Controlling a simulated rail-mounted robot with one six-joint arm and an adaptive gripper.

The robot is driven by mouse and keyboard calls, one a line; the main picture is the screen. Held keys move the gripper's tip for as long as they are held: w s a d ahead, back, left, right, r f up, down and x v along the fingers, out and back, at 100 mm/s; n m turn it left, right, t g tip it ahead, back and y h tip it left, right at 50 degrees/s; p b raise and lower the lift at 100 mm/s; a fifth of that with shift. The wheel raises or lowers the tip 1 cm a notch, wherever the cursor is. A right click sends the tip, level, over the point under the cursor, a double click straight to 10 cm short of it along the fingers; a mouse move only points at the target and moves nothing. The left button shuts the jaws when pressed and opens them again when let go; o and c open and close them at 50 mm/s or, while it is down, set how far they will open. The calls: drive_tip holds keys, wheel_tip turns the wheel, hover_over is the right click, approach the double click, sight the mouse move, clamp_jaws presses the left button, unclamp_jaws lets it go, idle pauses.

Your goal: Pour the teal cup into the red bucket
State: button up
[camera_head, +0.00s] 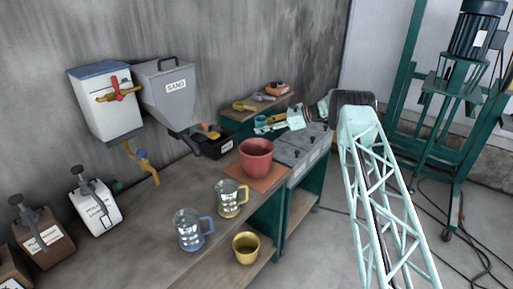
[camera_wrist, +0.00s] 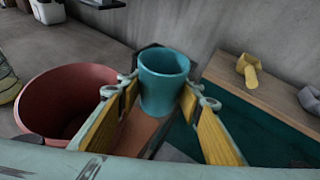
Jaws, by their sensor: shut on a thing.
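The teal cup (camera_wrist: 163,84) is in the wrist view, held between the two yellow-padded fingers of my gripper (camera_wrist: 158,95). It looks roughly upright; I cannot see what is in it. The red bucket (camera_wrist: 60,108) is just left of the cup in the wrist view, its wide mouth open. In the head view the red bucket (camera_head: 256,158) stands on an orange mat (camera_head: 270,182) at the bench's right end.
Two glass mugs, one blue-handled (camera_head: 188,230) and one yellow-handled (camera_head: 229,199), stand in front of the bucket. A yellow pot (camera_head: 246,247) is below. A shelf (camera_wrist: 260,105) with a yellow scoop (camera_wrist: 248,70) is at right.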

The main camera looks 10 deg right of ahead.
sight(260, 125)
drive_tip(key=shift+s+a+r+n+t+b, duration=0.25)
drive_tip(key=shift+s+n+t+b, duration=0.25)
drive_tip(key=shift+n+b, duration=0.2)
drive_tip(key=b, duration=0.1)
drive_tip(key=s+n+t+b, duration=0.1)
drive_tip(key=b, duration=0.1)
drive_tip(key=shift+s+a+r+n+h, duration=0.2)
drive_tip(key=shift+r+n+h, duration=0.1)
drive_tip(key=shift+r, duration=0.1)
drive_tip(key=shift+s+a+n+t+b, duration=0.2)
drive_tip(key=shift+s+n+t+b, duration=0.65)
drive_tip(key=shift+b, duration=1.7)
drive_tip(key=shift+w+r, duration=0.1)
drive_tip(key=shift+w, duration=0.1)
drive_tip(key=shift+r+n+t+b, duration=0.5)
drive_tip(key=shift+n+b, duration=0.55)
drive_tip(key=shift+b, duration=1.1)
drive_tip(key=shift+f+n+t+b, duration=0.3)
drive_tip(key=shift+n+b, duration=0.3)
drive_tip(key=shift+b, duration=1.05)
drive_tip(key=shift+s+a+r+n+t+b, duration=0.1)
drive_tip(key=shift+r+n+t+b, duration=0.5)
drive_tip(key=shift+b, duration=0.65)
drive_tip(key=shift+s+a+f+n+b, duration=0.15)
drive_tip(key=shift+s+f+n+b, duration=0.3)
drive_tip(key=shift+b, duration=1.35)
